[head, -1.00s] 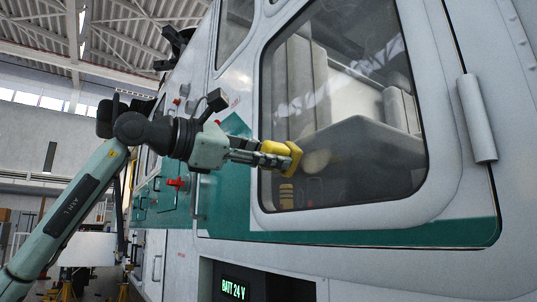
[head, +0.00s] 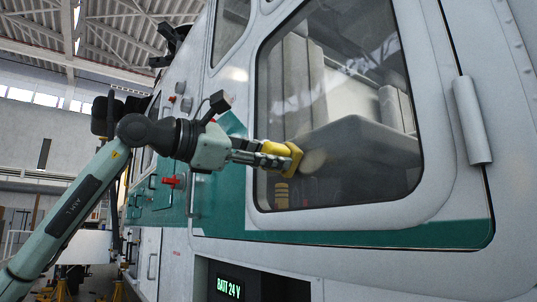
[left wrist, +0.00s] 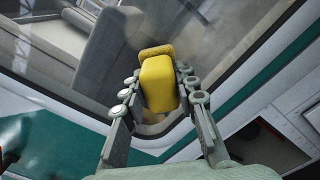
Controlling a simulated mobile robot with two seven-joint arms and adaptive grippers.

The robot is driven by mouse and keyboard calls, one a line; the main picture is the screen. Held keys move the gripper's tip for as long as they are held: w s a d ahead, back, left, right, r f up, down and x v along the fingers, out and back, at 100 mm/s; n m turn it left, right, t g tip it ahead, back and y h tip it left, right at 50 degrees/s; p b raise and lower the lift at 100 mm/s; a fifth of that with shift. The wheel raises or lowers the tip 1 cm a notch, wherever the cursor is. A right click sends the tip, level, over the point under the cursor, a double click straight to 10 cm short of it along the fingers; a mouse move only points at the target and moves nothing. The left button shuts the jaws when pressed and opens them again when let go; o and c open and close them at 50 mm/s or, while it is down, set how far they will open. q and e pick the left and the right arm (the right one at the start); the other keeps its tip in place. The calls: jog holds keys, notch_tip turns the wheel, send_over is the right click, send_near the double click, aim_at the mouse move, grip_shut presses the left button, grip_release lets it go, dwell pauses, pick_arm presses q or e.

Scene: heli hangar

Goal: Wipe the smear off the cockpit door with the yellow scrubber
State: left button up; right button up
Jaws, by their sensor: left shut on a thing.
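The yellow scrubber (head: 276,147) is held in my left gripper (head: 264,154), which is shut on it. Its pad end points at the cockpit door's window, close to the glass; I cannot tell whether it touches. A faint tan smear (head: 314,161) shows on the glass just right of the scrubber, partly hidden by it. The cockpit door (head: 440,190) is white with a green band and a large dark window. In the left wrist view the scrubber (left wrist: 158,84) sits between both fingers of my left gripper (left wrist: 160,95). My right gripper is out of view.
A door hinge (head: 471,120) stands out at the right. A red handle (head: 172,181) and small fittings line the fuselage behind my gripper. Seats show behind the glass.

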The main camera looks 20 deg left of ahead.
pick_arm(q)
jog(key=shift+w+d, duration=0.25)
jog(key=shift+w, duration=0.05)
